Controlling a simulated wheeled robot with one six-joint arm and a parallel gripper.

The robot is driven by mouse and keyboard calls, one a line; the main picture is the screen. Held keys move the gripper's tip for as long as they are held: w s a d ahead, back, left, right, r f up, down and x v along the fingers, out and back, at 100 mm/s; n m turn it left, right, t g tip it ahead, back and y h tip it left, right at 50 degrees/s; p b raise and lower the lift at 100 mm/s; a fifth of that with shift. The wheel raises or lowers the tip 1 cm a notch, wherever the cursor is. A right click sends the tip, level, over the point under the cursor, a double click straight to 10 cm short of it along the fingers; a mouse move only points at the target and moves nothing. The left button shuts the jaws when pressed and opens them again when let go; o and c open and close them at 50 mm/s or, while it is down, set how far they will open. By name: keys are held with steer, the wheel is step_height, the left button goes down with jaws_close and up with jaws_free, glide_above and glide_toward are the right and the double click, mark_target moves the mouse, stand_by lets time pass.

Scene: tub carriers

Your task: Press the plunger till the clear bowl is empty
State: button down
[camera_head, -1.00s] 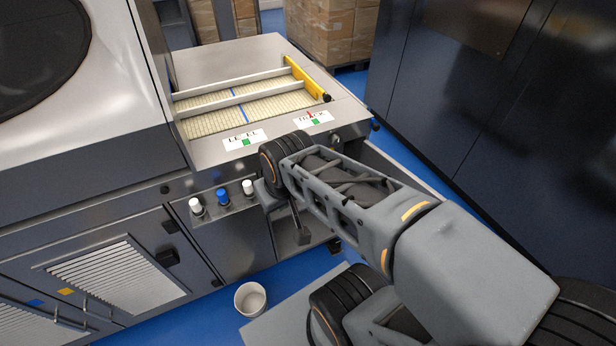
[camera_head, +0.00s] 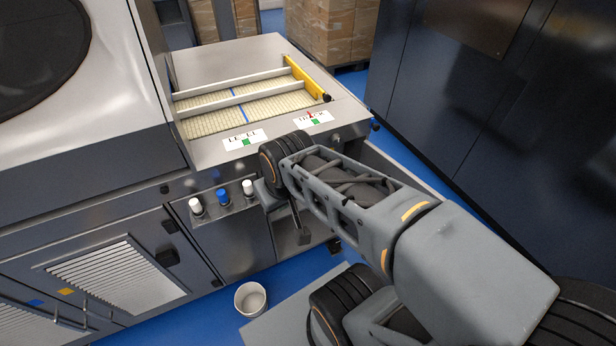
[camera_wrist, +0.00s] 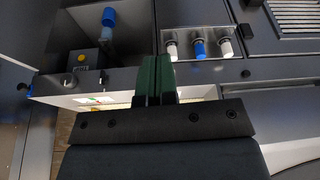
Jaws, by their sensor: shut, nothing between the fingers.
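In the wrist view, a bluish see-through cylinder (camera_wrist: 106,34), which looks like the clear bowl, sits against a dark block with a yellow button. A bright blue cap (camera_wrist: 109,17), which looks like the plunger, is at the bowl's far end from that block. I cannot tell whether there is liquid in the bowl. My gripper (camera_wrist: 157,60) shows its two dark green fingers together, with nothing between them. The fingertips are apart from the blue cap, to its right and lower in the picture. In the head view my arm's end covers this area.
A white knob (camera_head: 196,206), a blue knob (camera_head: 222,197) and another white knob (camera_head: 248,188) stand on a ledge of the machine. A white bucket (camera_head: 250,299) is on the blue floor. Dark cabinets (camera_head: 480,110) stand right.

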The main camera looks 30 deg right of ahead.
steer(key=w+d+f+m+h, duration=0.1)
steer(key=w+d+f, duration=0.2)
steer(key=d+f, duration=0.5)
steer(key=w+d+f+m+h+b, duration=0.1)
steer(key=w+d+f, duration=0.2)
steer(key=d+f, duration=0.5)
steer(key=w+d+f+m+h, duration=0.1)
steer(key=w+d+f, duration=0.2)
steer(key=d+f, duration=0.5)
steer(key=w+d+f+t, duration=0.2)
steer(key=w+d+t, duration=0.1)
steer(key=w, duration=0.3)
steer(key=w+a+r+n+t+y, duration=0.1)
steer(key=w+r+t, duration=0.3)
steer(key=w, duration=0.1)
steer(key=shift+a+r+y, duration=0.15)
steer(key=shift+r+y, duration=0.1)
steer(key=shift+y, duration=0.15)
steer(key=shift+x, duration=5)
